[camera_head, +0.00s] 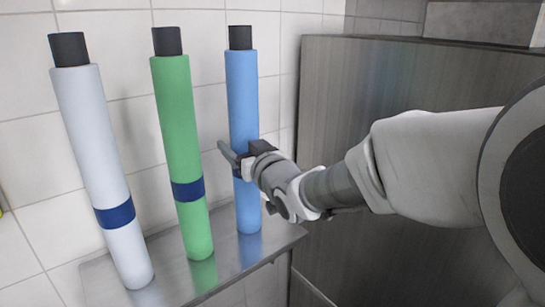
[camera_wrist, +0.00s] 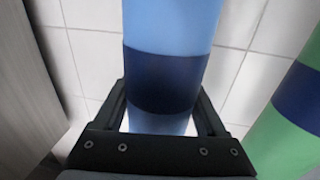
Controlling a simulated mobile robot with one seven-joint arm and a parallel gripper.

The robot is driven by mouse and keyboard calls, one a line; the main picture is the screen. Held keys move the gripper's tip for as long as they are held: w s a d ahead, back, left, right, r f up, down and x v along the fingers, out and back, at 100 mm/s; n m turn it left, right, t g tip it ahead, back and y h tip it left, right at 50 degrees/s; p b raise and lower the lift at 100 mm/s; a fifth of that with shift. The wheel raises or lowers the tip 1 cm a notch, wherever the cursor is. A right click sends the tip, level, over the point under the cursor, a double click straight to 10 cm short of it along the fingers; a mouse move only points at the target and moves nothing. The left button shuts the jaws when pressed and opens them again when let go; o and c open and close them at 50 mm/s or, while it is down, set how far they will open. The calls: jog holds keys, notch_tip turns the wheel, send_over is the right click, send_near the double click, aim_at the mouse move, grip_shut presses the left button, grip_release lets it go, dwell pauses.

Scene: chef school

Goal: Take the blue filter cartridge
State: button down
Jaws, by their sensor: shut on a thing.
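The blue filter cartridge (camera_head: 241,100) stands upright at the right end of a metal shelf, with a black cap on top and a dark blue band around its lower half. In the wrist view the blue cartridge (camera_wrist: 172,25) runs down between my jaws. My gripper (camera_head: 240,160) reaches in from the right and is shut on the cartridge at about its dark band. In the wrist view my gripper (camera_wrist: 163,115) has one finger on each side of it. The cartridge's foot appears to rest on the shelf.
A green cartridge (camera_head: 177,110) stands just left of the blue one, and a white cartridge (camera_head: 90,130) stands farther left. The metal shelf (camera_head: 175,250) lies under them. A tiled wall (camera_head: 120,30) is close behind. A large metal panel (camera_head: 350,90) stands to the right.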

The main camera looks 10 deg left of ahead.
jog(key=shift+r, duration=0.25)
